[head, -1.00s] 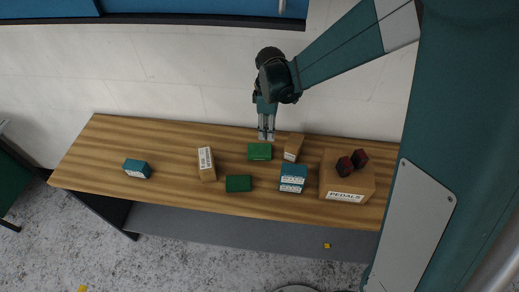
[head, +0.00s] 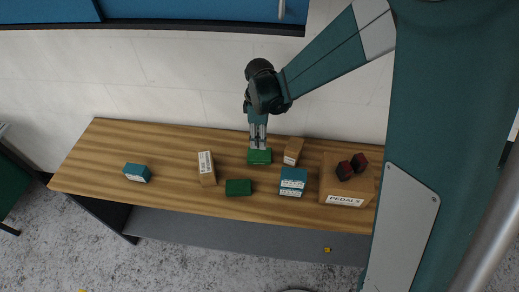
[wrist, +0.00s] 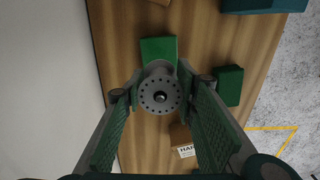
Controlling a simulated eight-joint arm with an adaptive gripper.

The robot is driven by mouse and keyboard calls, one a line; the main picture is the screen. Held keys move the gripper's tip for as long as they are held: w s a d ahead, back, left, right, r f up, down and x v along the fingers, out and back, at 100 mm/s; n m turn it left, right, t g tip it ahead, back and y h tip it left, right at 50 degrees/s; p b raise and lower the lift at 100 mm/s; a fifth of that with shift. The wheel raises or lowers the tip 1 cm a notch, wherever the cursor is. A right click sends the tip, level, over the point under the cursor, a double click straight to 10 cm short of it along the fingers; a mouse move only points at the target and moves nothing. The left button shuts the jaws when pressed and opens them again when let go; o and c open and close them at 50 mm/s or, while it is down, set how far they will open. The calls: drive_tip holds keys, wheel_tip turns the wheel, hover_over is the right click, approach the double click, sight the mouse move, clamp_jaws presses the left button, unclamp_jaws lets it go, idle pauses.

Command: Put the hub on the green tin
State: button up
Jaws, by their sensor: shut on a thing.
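My gripper (wrist: 160,95) is shut on the hub (wrist: 160,88), a grey disc with a ring of holes and a dark centre. In the head view my gripper (head: 258,145) is at the back edge of a box-shaped green tin (head: 260,157), near the wall side of the bench. In the wrist view the hub overlaps the lower part of this green tin (wrist: 158,48). I cannot tell whether they touch. A second, similar green tin (head: 238,187) lies nearer the bench front, and it also shows in the wrist view (wrist: 229,85).
On the wooden bench (head: 95,160), a small brown box (head: 293,151) and a teal box (head: 292,181) stand right of the tins. A tan box (head: 207,168) and another teal box (head: 137,173) stand left.

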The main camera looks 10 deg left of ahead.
sight(260, 154)
drive_tip(key=shift+f, duration=1.4)
drive_tip(key=shift+f, duration=1.8)
drive_tip(key=shift+f, duration=0.15)
drive_tip(key=o, duration=0.9)
drive_tip(key=shift+o, duration=0.2)
drive_tip(key=shift+r, duration=0.2)
drive_tip(key=shift+r, duration=3.75)
